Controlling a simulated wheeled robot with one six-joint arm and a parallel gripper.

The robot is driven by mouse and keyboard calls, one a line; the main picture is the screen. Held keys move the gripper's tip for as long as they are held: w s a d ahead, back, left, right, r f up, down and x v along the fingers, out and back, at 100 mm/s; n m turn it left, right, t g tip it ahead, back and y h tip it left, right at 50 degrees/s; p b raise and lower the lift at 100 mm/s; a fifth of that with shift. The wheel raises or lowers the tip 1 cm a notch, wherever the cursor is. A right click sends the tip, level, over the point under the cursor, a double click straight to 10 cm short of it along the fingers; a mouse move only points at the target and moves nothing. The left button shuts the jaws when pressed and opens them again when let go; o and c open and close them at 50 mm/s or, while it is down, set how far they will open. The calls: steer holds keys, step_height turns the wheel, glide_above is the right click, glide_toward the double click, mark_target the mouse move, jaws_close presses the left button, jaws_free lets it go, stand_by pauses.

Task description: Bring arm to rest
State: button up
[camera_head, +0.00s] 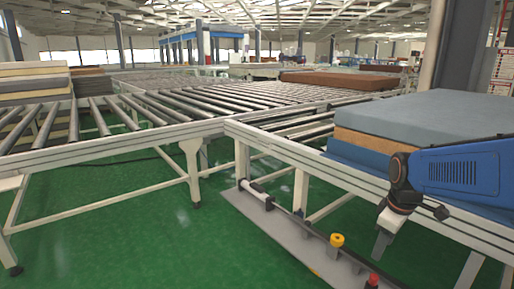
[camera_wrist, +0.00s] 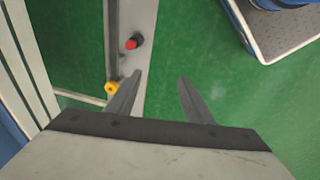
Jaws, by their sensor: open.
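My arm reaches in from the right edge in the head view, its blue link in front of the mattress stack. My gripper (camera_head: 384,246) hangs down at its end beside the conveyor frame. In the wrist view my gripper (camera_wrist: 158,78) shows two dark fingers spread apart, with nothing between them but green floor and the edge of a grey rail. The gripper is open and empty. A stack of blue and orange mattresses (camera_head: 410,118) lies on the conveyor behind my arm, partly hidden by it.
A grey floor rail (camera_head: 278,236) carries a yellow button (camera_head: 337,240) and a red button (camera_head: 374,280); the red one also shows in the wrist view (camera_wrist: 131,44). Roller conveyors (camera_head: 180,108) fill the left and middle. More mattresses (camera_head: 35,80) lie far left. Green floor is open in front.

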steer(key=s+a+m+t, duration=0.1)
steer(key=s+a+m, duration=0.2)
steer(key=s, duration=0.5)
steer(key=s+a+r+m+t, duration=0.1)
steer(key=s+a+m, duration=0.2)
steer(key=s, duration=0.6)
steer(key=shift+a+m+t, duration=0.15)
steer(key=shift+m+t, duration=0.15)
steer(key=shift+m, duration=0.7)
steer(key=shift+s, duration=0.1)
